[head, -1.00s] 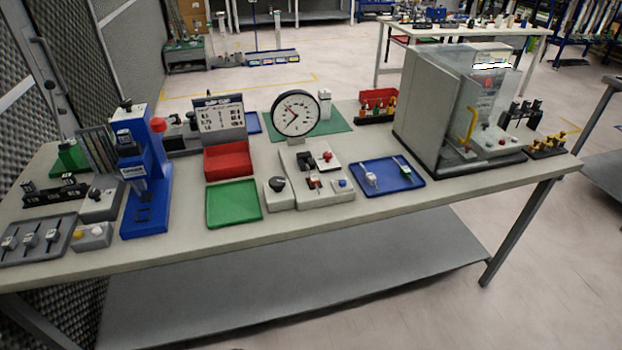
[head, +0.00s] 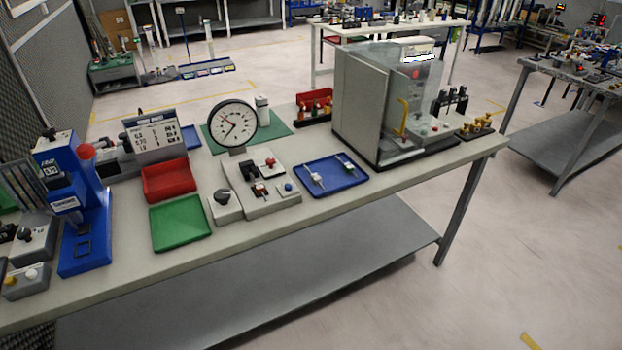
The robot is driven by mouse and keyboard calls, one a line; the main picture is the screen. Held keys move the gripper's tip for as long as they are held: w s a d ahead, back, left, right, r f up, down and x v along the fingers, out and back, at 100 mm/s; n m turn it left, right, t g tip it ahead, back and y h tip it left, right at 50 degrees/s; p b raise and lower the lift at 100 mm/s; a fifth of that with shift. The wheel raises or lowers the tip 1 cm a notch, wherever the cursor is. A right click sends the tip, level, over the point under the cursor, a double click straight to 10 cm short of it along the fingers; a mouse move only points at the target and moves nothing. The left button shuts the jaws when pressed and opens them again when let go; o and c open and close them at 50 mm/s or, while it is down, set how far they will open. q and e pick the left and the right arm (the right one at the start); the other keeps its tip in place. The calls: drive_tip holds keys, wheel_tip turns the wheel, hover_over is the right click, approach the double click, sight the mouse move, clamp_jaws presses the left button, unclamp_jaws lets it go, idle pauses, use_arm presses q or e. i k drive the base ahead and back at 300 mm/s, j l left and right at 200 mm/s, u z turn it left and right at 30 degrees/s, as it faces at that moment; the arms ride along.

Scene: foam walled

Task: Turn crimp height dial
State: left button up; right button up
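A blue press (head: 85,215) with a red button on top stands at the left of the bench. Beside it, a grey box with a black knob (head: 25,235) is partly cut by the left edge. Another black dial knob (head: 222,196) sits on a small light box next to the grey fixture (head: 262,190) at the bench's middle. I cannot tell from the labels which knob is the crimp height dial. A round white gauge (head: 233,122) stands behind the fixture. Neither of my grippers shows in the head view.
On the bench are a green tray (head: 180,224), a red bin (head: 168,180), a blue tray (head: 331,176) with small parts, and a clear-guarded machine (head: 385,105) at the right. A chart stand (head: 157,137) is behind.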

sight(49, 133)
drive_tip(key=u, duration=1.4)
